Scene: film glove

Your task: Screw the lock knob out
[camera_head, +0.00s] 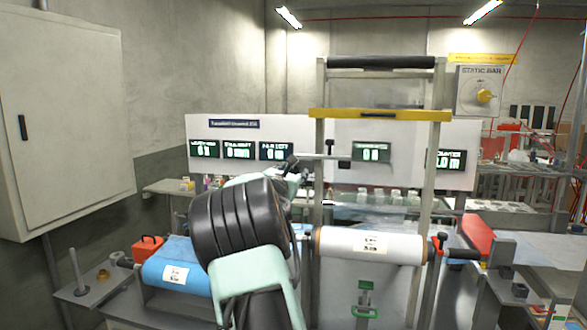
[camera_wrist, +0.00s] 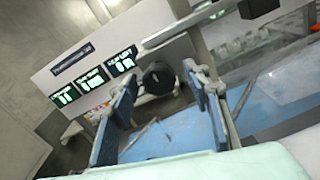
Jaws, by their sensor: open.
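A black round knob (camera_wrist: 157,78) shows in the wrist view, in front of a pale block. It looks like the lock knob, but I cannot tell for sure. My gripper (camera_wrist: 160,74) is open, with its blue-padded fingers on either side of the knob in the picture. A gap shows between the knob and each finger; I cannot tell the depth between them. In the head view my gripper (camera_head: 291,164) is small and partly hidden behind my dark arm link, and the knob cannot be made out there.
A white panel with green displays (camera_head: 240,130) stands behind. A metal frame with a yellow bar (camera_head: 380,114) rises right of my arm. A white film roll (camera_head: 370,245) and a blue roll (camera_head: 178,268) lie below. A grey cabinet (camera_head: 65,110) hangs at left.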

